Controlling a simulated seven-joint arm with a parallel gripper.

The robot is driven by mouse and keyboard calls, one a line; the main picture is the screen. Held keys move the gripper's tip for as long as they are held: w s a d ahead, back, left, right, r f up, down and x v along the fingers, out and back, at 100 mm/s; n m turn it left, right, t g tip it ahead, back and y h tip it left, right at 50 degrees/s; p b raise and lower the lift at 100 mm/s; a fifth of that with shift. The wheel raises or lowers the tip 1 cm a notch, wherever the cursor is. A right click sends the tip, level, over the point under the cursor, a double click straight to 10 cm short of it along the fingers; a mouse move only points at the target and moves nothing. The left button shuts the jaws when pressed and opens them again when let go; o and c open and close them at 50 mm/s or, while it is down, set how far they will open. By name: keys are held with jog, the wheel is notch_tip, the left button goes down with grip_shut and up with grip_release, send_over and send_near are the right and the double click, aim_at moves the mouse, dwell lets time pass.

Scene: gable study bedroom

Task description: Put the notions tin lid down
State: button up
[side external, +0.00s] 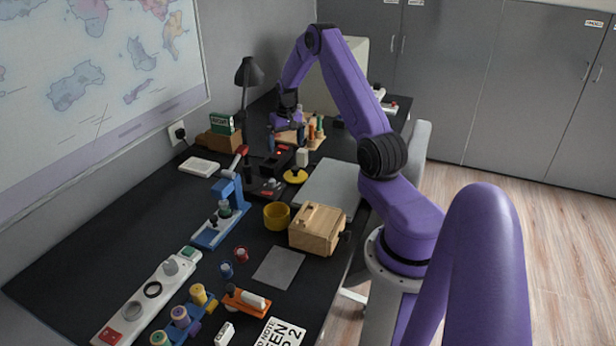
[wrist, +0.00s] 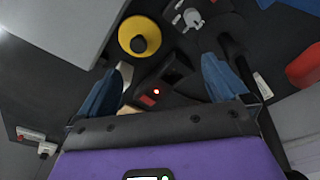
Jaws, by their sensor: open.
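The notions tin lid (side external: 295,176), a yellow disc with a black knob, lies on the dark desk, knob up. It shows again in the wrist view (wrist: 146,28), beyond the fingers and left of centre. A yellow open-topped tin (side external: 270,220) stands nearer the camera, beside a wooden box. My gripper (side external: 286,132) is over the far part of the desk, beyond the lid and apart from it. In the wrist view its two blue fingers (wrist: 166,68) are spread with nothing held between them. A black device with a red light shows below them.
The black device (side external: 278,160) lies near the lid. A wooden box (side external: 318,230), a grey panel (side external: 330,187) and a blue stand (side external: 226,205) are around the lid and tin. A rack of coloured pieces (side external: 312,132) is beside my gripper. A black lamp (side external: 249,72) rises at the wall side.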

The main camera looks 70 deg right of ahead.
jog(key=w+a+r+n, duration=0.2)
jog(key=a+r+n, duration=0.1)
jog(key=a, duration=0.6)
jog(key=w+a+r+n, duration=0.2)
jog(key=a+r, duration=0.2)
jog(key=a, duration=0.6)
jog(key=s+a+r+n, duration=0.2)
jog(key=a, duration=0.5)
jog(key=s+a+r+n, duration=0.2)
jog(key=s+a, duration=0.1)
jog(key=a, duration=0.4)
jog(key=s+a+r+n+y, duration=0.15)
jog(key=s+a+n, duration=0.35)
jog(key=s, duration=0.5)
jog(key=s+a+r+n, duration=0.3)
jog(key=s+a, duration=0.5)
jog(key=s, duration=0.1)
jog(key=s+d+n, duration=0.1)
jog(key=s+n, duration=0.2)
jog(key=s, duration=0.5)
jog(key=shift+s+f+n+g, duration=0.3)
jog(key=shift+s+f+g, duration=0.05)
jog(key=shift+s+g, duration=0.05)
